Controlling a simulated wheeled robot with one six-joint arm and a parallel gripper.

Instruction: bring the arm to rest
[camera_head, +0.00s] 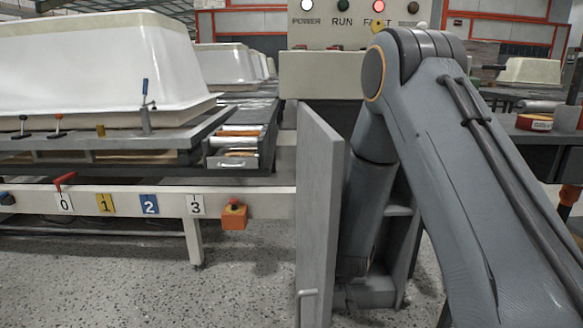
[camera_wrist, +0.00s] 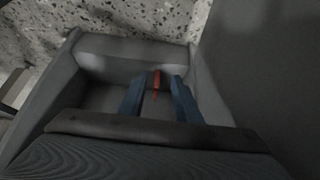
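My arm fills the right of the head view, bent at a raised joint, with its lower part behind a grey upright panel (camera_head: 318,215). My gripper is hidden in that view. In the wrist view my gripper (camera_wrist: 158,78) shows two blue fingers pointing away from the camera, parallel and apart. A thin red piece (camera_wrist: 156,80) shows in the gap between them and does not appear to touch either finger. I cannot tell what it is. Beyond the fingers is a grey, box-like surface (camera_wrist: 125,55).
A white bathtub shell (camera_head: 95,65) rests on a bench (camera_head: 100,140) at left. Below are number plates 0 to 3 and an orange box (camera_head: 234,216). A control panel (camera_head: 350,25) stands behind. Speckled floor (camera_head: 150,285) is open at lower left.

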